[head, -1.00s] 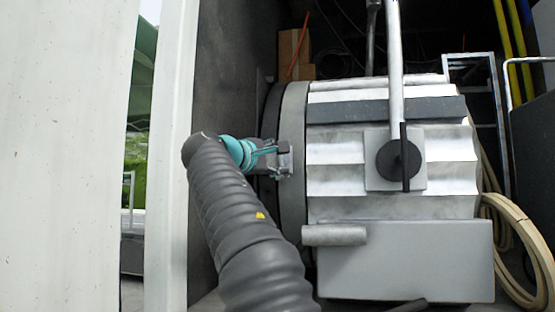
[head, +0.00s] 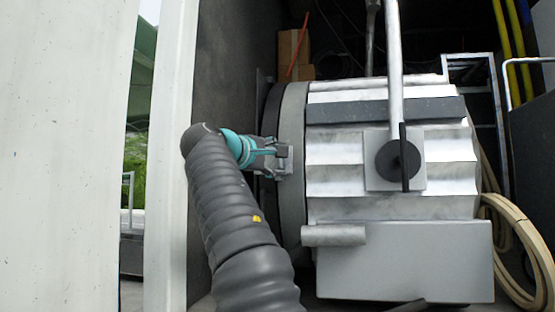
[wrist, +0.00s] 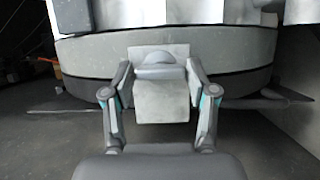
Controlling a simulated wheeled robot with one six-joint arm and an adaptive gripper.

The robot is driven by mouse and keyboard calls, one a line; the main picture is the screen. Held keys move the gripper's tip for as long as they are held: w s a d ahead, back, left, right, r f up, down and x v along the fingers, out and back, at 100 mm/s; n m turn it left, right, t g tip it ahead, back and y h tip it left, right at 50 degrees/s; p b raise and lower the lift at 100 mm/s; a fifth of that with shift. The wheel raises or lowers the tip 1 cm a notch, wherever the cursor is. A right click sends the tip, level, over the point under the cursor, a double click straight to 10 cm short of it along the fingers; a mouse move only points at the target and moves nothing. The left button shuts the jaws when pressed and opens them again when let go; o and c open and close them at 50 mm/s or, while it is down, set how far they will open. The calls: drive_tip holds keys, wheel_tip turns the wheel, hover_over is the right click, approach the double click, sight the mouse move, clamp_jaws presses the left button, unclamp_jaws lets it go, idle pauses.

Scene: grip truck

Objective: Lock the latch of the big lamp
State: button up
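The big lamp (head: 390,205) is a silver ribbed housing with a grey ring (head: 292,150) at its left end. Its latch (head: 284,158) is a small metal piece on that ring. In the wrist view the latch (wrist: 160,100) is a pale grey plate with a rounded top, hanging in front of the lamp's band (wrist: 85,55). My gripper (head: 278,158) is at the latch from the left. In the wrist view my gripper (wrist: 158,68) is open, with one finger on each side of the latch. Whether the fingers touch it I cannot tell.
A bracket arm (head: 396,70) with a dark knob (head: 398,160) stands in front of the lamp. Coiled hose (head: 520,240) lies at the right. Cardboard boxes (head: 293,48) are behind. A pale door panel (head: 172,150) is close to my arm's left.

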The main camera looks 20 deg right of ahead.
drive_tip(key=shift+o, duration=0.5)
drive_tip(key=v, duration=1.2)
drive_tip(key=shift+a, duration=0.1)
